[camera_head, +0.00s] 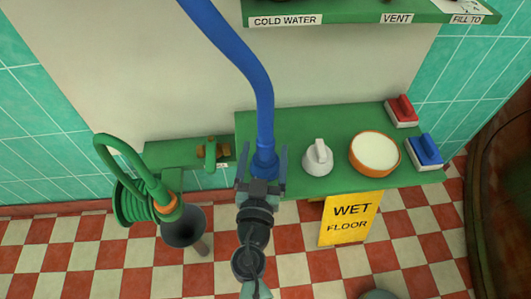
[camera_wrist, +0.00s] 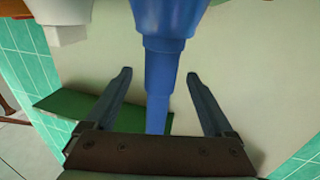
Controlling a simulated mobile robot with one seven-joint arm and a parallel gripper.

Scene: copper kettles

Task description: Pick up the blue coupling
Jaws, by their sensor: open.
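The blue coupling (camera_head: 265,160) is at the lower end of a thick blue hose (camera_head: 250,75) that comes down from above, over the green shelf's left part. In the wrist view the blue coupling (camera_wrist: 160,75) is stepped and narrows toward my gripper's palm. My gripper (camera_head: 263,166) is open, with one finger on each side of the coupling. In the wrist view my gripper (camera_wrist: 158,77) shows a clear gap between each finger and the coupling. The coupling's far side is hidden.
The green shelf (camera_head: 345,181) holds a white knobbed object (camera_head: 318,158), an orange-rimmed bowl (camera_head: 374,153), a red brush (camera_head: 402,111) and a blue brush (camera_head: 424,151). A coiled green hose (camera_head: 135,202) and dark funnel (camera_head: 183,226) are at left. A yellow wet-floor sign (camera_head: 349,218) hangs below.

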